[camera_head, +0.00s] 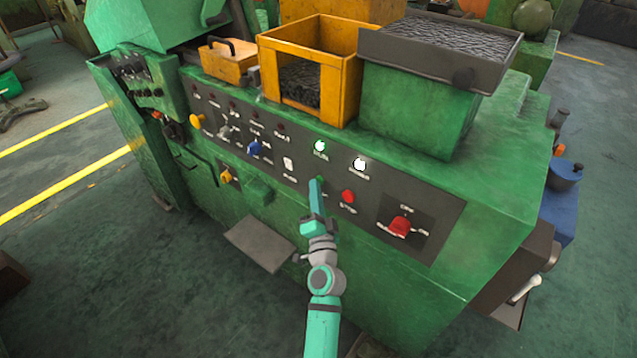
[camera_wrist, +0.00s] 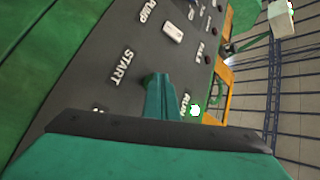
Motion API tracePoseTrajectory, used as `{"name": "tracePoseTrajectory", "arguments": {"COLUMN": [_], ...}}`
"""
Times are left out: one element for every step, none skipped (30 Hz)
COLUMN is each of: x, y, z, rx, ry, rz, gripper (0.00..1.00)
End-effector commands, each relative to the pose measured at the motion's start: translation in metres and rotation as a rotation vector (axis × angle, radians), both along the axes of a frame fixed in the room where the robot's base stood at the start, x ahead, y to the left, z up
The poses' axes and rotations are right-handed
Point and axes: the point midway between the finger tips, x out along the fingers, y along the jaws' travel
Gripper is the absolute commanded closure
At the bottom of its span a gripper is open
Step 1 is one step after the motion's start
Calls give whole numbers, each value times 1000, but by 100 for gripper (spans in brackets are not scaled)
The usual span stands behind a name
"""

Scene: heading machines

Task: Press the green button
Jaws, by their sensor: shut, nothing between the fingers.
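My gripper (camera_head: 315,183) is shut and empty, with its teal fingers pointing at the dark control panel (camera_head: 385,205) of the green machine. In the wrist view the shut fingertips (camera_wrist: 160,80) are at the panel, beside the START label (camera_wrist: 115,68). A red button (camera_head: 348,196) marked STOP is just right of the fingers.
A lit white lamp (camera_head: 359,164) is up and right of my gripper. A yellow bin (camera_head: 345,80) and a dark tray (camera_head: 400,50) stand on top of the machine.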

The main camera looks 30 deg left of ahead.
Motion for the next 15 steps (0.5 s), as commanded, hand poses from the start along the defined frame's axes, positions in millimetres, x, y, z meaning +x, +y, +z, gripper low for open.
{"name": "tracePoseTrajectory", "arguments": {"x": [-1, -2, -3, -5, -6, -7, -7, -7, -7, -7, -7, -7, -7, -8, -9], "y": [-1, -1, -1, -1, -1, -1, -1, -1, 0, 0, 0, 0, 0, 0, 0], "z": [0, 0, 0, 0, 0, -1, -1, -1, 0, 0, 0, 0, 0, 0, -1], "rx": [0, 0, 0, 0, 0, 0, 0, 0, 0, 0, 0, 0, 0, 0, 0], "ry": [0, 0, 0, 0, 0, 0, 0, 0, 0, 0, 0, 0, 0, 0, 1], "rz": [-2, -2, -2, -2, -2, -2, -1, -1, -1, -1, -1, -1, -1, -1, -1], "gripper": [100, 100, 100, 100, 100, 100, 100, 100, 100, 100, 100, 100, 100, 100, 100]}}
